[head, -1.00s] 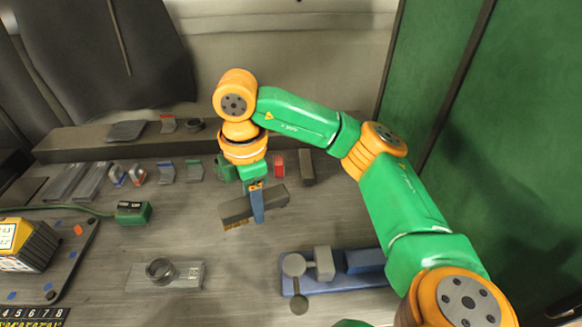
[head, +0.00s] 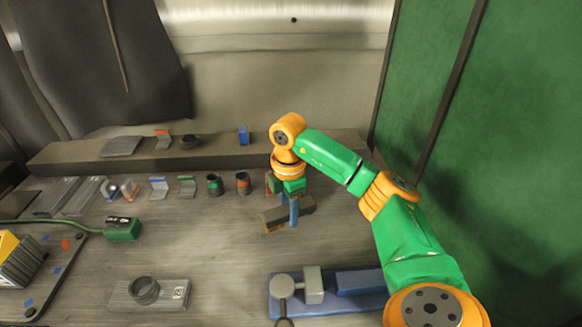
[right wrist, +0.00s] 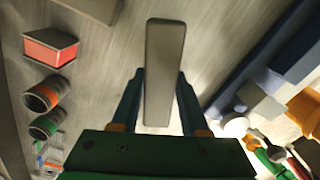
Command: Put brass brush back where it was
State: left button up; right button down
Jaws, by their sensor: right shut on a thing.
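The brass brush (head: 272,219) is a grey-brown bar with brass bristles low on its left end. My right gripper (head: 294,218) is shut on it near the middle and appears to hold it above the grey bench. In the right wrist view the bar (right wrist: 165,65) stands lengthwise between the two blue fingers (right wrist: 158,100); its bristles are hidden there. My left gripper is in neither view.
A blue fixture (head: 360,281) lies in front of the brush. A raised ledge (head: 90,155) runs along the back; a green panel (head: 500,130) stands right.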

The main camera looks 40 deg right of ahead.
jog(key=f, duration=0.2)
jog(key=f+p, duration=0.1)
jog(key=shift+d+f, duration=0.35)
jog(key=shift+f, duration=0.15)
jog(key=shift+c, duration=2.1)
grip_release()
notch_tip(320, 180, up, 7)
jog(key=shift+w+b, duration=0.1)
jog(key=shift+b, duration=0.45)
notch_tip(320, 180, up, 6)
jog(key=shift+a+f+p, duration=0.1)
jog(key=shift+f+p, duration=0.15)
jog(key=shift+p, duration=0.75)
